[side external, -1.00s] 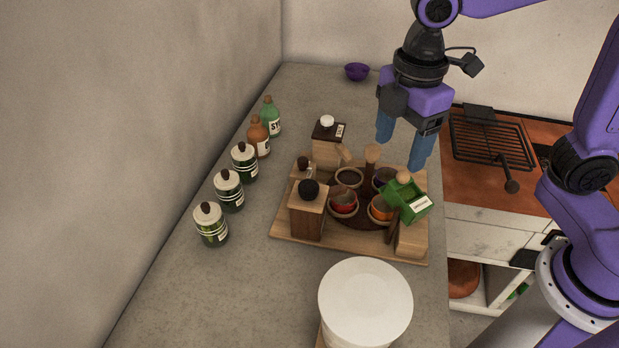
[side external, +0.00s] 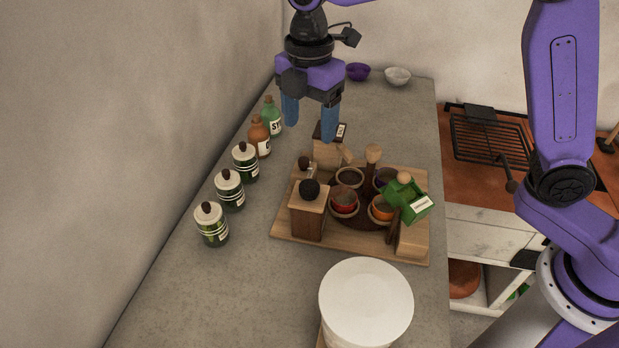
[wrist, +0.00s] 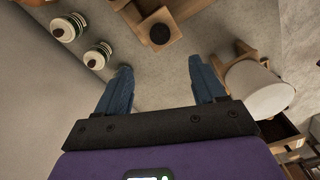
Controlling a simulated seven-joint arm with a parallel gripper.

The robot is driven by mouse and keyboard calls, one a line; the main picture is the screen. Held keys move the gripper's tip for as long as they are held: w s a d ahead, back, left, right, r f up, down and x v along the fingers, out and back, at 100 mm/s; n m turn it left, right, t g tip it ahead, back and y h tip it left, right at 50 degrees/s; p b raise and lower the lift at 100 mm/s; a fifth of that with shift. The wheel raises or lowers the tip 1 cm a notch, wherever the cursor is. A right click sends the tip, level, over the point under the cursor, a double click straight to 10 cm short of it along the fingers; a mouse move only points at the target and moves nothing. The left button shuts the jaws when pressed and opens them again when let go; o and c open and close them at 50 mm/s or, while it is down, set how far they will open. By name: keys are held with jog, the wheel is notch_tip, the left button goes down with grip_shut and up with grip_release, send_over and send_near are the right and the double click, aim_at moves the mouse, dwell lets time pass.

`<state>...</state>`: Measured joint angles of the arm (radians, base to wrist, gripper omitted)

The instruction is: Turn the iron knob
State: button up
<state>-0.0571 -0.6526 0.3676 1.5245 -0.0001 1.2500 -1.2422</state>
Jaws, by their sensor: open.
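A round black knob (side external: 310,189), which looks like the iron one, tops a square wooden block (side external: 308,215) at the board's left front. It also shows at the top of the wrist view (wrist: 159,33), ahead of and between my fingers. My gripper (side external: 311,129) is open and empty, its blue fingers pointing down above the counter behind the block, apart from the knob. In the wrist view the two fingertips (wrist: 161,68) are spread wide with bare counter between them.
Several labelled bottles (side external: 244,160) line the wall side. A wooden box with a side arm (side external: 327,153) is close to my fingers, its top partly hidden. Several small bowls (side external: 344,203), a green box (side external: 410,200) and a white round container (side external: 366,303) crowd the right and front.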

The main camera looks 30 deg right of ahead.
aim_at(310, 185)
notch_tip(310, 185, down, 14)
jog(key=shift+f, duration=0.1)
dwell(0.4)
jog(key=c, duration=1.1)
